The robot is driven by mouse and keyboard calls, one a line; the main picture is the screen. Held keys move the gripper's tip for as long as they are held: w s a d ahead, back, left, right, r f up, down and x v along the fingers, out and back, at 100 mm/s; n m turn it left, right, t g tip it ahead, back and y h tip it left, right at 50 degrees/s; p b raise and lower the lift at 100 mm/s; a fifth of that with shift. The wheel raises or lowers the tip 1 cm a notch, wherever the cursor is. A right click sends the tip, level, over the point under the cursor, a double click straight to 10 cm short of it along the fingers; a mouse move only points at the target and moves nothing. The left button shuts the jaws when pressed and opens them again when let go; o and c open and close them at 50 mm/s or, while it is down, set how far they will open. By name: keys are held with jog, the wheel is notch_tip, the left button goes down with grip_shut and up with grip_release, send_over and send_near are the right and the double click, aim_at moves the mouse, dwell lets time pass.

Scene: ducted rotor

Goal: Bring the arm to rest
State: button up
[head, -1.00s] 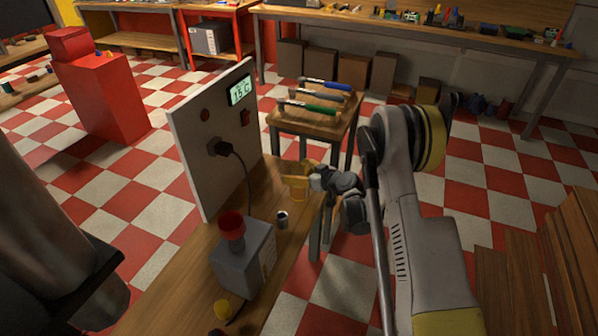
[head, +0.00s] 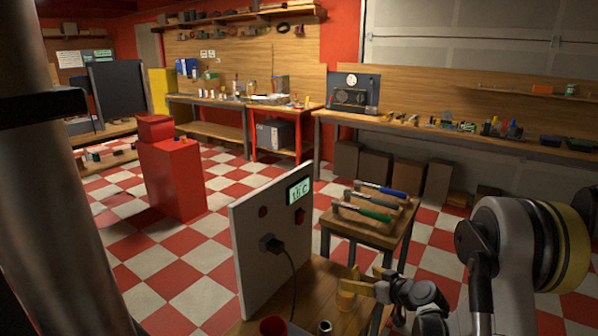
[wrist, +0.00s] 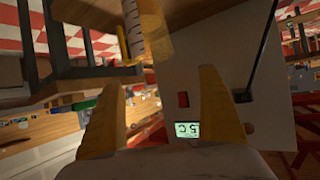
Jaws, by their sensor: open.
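My gripper (head: 358,284) is at the lower right of the head view, at the end of my arm. It is above the wooden bench and to the right of the white panel (head: 262,240). In the wrist view its two yellow fingers (wrist: 160,110) stand apart, with nothing clearly held between them. The panel appears upside down behind the fingers, with its lit display (wrist: 187,130) and red switch (wrist: 183,99). In the head view a black plug (head: 270,244) with a cord is in the panel.
A small wooden table (head: 372,232) with several hammers stands behind my gripper. A red cup-like top (head: 273,326) and a small metal cylinder (head: 325,327) are at the bottom edge. A red cabinet (head: 172,180) stands at left. Checkered floor between them is clear.

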jog(key=s+a+r+m+g+h, duration=0.2)
jog(key=s+a+r+g, duration=0.15)
jog(key=s+r, duration=1.05)
jog(key=s+r+m+h, duration=0.1)
jog(key=s+h, duration=0.1)
jog(key=s, duration=0.8)
jog(key=s+d+r+m+h, duration=0.1)
jog(key=s+r+m, duration=0.1)
jog(key=s, duration=0.9)
jog(key=shift+s+d+r+g+h, duration=0.15)
jog(key=shift+d+r+g+h, duration=0.1)
jog(key=shift+g+h, duration=0.2)
